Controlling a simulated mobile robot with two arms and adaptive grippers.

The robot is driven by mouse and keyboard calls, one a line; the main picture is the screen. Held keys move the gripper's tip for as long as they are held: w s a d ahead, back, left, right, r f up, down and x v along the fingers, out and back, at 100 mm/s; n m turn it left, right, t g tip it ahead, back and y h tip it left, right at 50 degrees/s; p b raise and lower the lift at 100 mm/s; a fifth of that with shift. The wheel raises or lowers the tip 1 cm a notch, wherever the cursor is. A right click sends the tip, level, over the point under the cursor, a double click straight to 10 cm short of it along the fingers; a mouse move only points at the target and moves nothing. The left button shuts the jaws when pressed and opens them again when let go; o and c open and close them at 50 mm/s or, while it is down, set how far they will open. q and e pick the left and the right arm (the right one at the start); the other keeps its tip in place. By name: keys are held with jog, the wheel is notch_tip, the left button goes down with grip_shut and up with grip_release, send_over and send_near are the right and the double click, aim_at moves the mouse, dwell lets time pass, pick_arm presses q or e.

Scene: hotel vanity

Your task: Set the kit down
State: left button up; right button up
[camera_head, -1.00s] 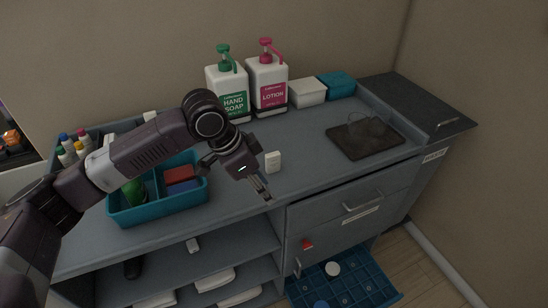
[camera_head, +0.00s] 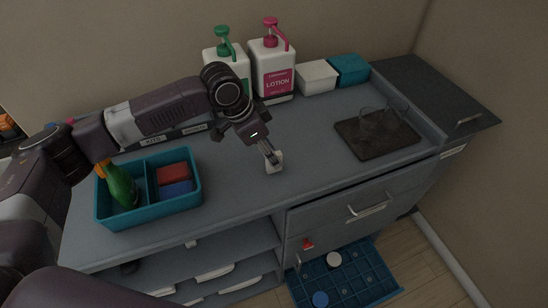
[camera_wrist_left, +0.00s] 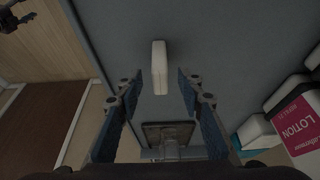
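In the left wrist view the kit (camera_wrist_left: 160,68) lies between and just past the fingertips of the left gripper (camera_wrist_left: 158,88). The fingers are spread, with a gap on each side of the kit. A dark part at the upper left corner of the wrist view may be my right gripper (camera_wrist_left: 14,16); its fingers are too unclear to read.
A teal divided bin (camera_head: 150,210) holds a green bottle and red and blue packs. Soap and lotion bottles (camera_head: 272,75), a white box (camera_head: 317,78) and a teal box (camera_head: 349,70) stand behind. A dark tray (camera_head: 350,145) with glasses is right. A blue organizer (camera_head: 345,275) is below.

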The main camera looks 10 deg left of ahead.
pick_arm(q)
jog(key=shift+x, duration=1)
jog(key=shift+r, duration=0.1)
jog(key=shift+w, duration=0.1)
jog(key=c, duration=0.8)
jog(key=shift+c, duration=0.2)
jog(key=shift+r, duration=0.1)
